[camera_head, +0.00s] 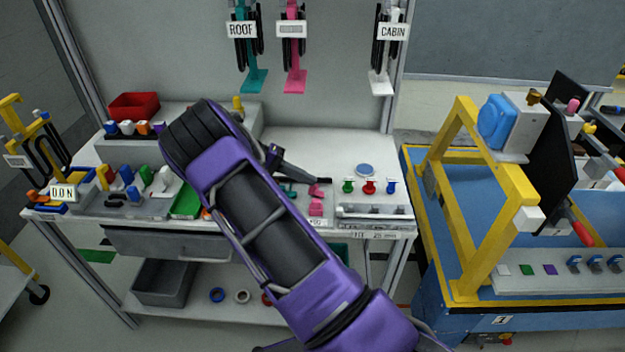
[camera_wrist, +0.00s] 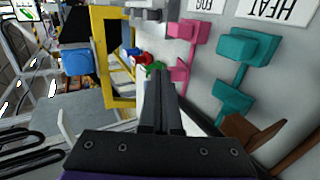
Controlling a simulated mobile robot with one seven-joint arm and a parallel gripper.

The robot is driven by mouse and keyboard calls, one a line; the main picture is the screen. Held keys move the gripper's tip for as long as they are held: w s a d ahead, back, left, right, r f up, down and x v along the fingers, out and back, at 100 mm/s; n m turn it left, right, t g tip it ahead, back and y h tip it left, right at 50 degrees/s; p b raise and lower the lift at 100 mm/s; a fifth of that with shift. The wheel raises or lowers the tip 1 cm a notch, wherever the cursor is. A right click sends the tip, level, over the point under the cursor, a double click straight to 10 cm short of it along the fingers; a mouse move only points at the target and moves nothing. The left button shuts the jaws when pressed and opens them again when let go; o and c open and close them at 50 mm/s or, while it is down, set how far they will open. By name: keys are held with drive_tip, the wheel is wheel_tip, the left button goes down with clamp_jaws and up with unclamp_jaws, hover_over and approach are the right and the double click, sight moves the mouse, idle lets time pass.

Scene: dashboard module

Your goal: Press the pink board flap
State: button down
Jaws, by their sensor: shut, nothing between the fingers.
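A pink flap piece (camera_head: 316,208) stands on the right half of the bench's front panel, beside a teal one (camera_head: 289,190). In the wrist view the pink piece (camera_wrist: 187,34) has a lower pink block (camera_wrist: 178,73) and a label reading FOG. The matching teal piece (camera_wrist: 248,46) is labelled HEAT. My gripper (camera_head: 327,181) is shut and empty, its tips just above the pink piece in the head view. In the wrist view my gripper (camera_wrist: 162,78) has its tips close to the lower pink block; contact cannot be told.
Green, red and blue knobs (camera_head: 369,187) stand right of the pink piece. Pink (camera_head: 294,60), teal and white pieces hang on the back panel. A yellow frame (camera_head: 455,140) on a blue table stands to the right. My arm covers the bench's middle.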

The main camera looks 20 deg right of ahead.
drive_tip(key=shift+r+p, duration=0.1)
drive_tip(key=shift+p, duration=0.2)
drive_tip(key=shift+r, duration=0.7)
drive_tip(key=shift+p, duration=0.3)
drive_tip(key=shift+d+r, duration=0.1)
drive_tip(key=shift+r, duration=0.2)
drive_tip(key=d+r+p+v, duration=0.1)
drive_tip(key=r+v, duration=0.1)
drive_tip(key=v, duration=0.9)
drive_tip(key=shift+s, duration=0.15)
